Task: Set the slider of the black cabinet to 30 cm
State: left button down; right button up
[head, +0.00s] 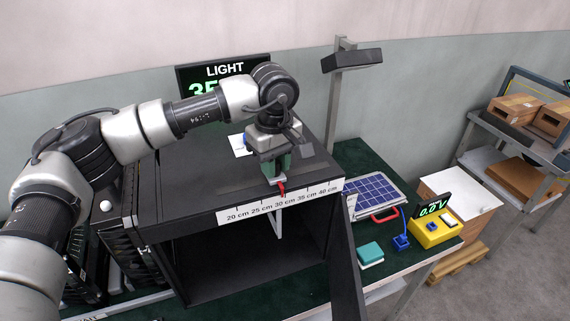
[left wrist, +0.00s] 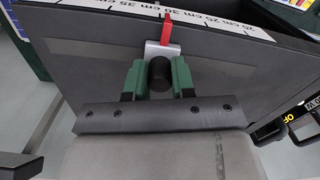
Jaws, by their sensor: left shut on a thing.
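The black cabinet (head: 200,195) stands on the green-topped table with its front open. A white scale strip (head: 250,212) marked from 20 cm to 40 cm runs along its top front edge. The slider (left wrist: 157,50) is a light grey block with a red pointer (head: 282,189) and a dark round knob (left wrist: 159,74). The pointer stands at about the 30 cm label; the exact offset is hard to tell. My left gripper (head: 276,165) is shut on the knob, with green fingers on both sides. My right gripper is not in view.
A LIGHT display (head: 225,71), partly hidden by my arm, stands behind the cabinet. A lamp on a post (head: 352,60) rises behind. The open door (head: 345,270) juts forward. A solar panel (head: 370,193), teal block (head: 370,252) and yellow meter (head: 433,230) are at right.

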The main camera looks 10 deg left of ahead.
aim_at(277, 161)
pick_arm(q)
jog(key=shift+s+a+r, duration=0.1)
jog(key=shift+a+r, duration=0.05)
jog(key=c, duration=1.3)
grip_release()
jog(key=shift+w+d, duration=0.3)
jog(key=shift+d, duration=0.15)
jog(key=shift+o, duration=1.1)
jog(key=shift+w+d, duration=0.1)
jog(key=shift+d, duration=0.05)
jog(key=shift+o, duration=0.7)
jog(key=shift+s+a, duration=0.2)
jog(key=shift+a, duration=0.05)
jog(key=shift+r, duration=0.2)
notch_tip(277, 161, up, 10)
jog(key=b, duration=0.2)
jog(key=shift+r, duration=0.15)
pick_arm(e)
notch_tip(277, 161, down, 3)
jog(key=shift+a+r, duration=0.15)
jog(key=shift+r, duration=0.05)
